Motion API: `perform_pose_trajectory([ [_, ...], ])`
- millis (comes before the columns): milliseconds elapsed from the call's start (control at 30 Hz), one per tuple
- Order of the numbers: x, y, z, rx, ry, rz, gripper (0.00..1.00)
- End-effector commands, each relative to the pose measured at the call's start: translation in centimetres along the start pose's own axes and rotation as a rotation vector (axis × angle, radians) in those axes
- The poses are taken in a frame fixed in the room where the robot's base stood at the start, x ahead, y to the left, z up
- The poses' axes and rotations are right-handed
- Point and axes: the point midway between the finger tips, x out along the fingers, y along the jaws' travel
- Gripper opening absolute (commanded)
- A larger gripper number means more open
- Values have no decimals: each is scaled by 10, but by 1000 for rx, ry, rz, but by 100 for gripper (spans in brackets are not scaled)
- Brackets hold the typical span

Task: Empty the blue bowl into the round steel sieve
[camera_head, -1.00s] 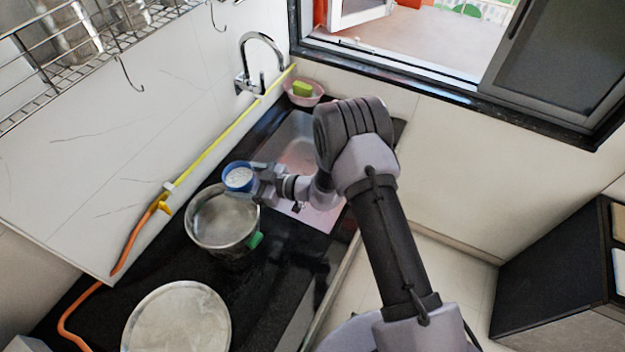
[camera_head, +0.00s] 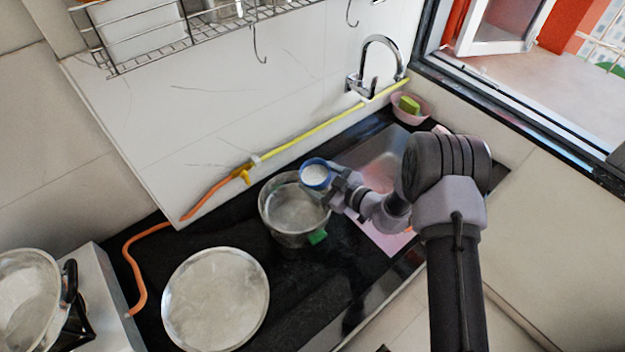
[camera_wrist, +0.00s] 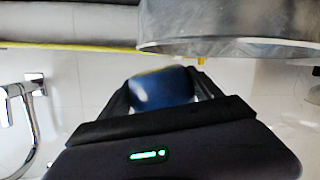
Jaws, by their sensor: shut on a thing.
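My gripper (camera_head: 334,184) is shut on the small blue bowl (camera_head: 309,184), which holds something white and grainy. The bowl appears upright, at the upper right rim of a deep round steel vessel (camera_head: 293,228) with a green piece on its side. I cannot tell whether they touch. A wide, shallow round steel piece (camera_head: 215,298) lies on the black counter at the lower left of that vessel. I cannot tell for sure which of the two is the sieve. In the wrist view the bowl (camera_wrist: 168,90) sits between the fingers, and a steel vessel (camera_wrist: 230,40) fills the upper right.
A sink (camera_head: 372,200) lies behind my arm, with a tap (camera_head: 372,60) above it. A pink dish with a green sponge (camera_head: 410,106) stands in the far corner. A yellow and orange hose (camera_head: 300,138) runs along the wall. A steel pan (camera_head: 25,295) stands at far left.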

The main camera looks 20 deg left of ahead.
Motion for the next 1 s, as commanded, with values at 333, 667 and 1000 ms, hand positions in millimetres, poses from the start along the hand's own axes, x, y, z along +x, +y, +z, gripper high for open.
perform_pose_trajectory([
  [333,2,0,9,-143,-37,27,27],
  [667,2,1,10,-171,-44,31,27],
  [1000,2,1,9,-190,-49,36,27],
])
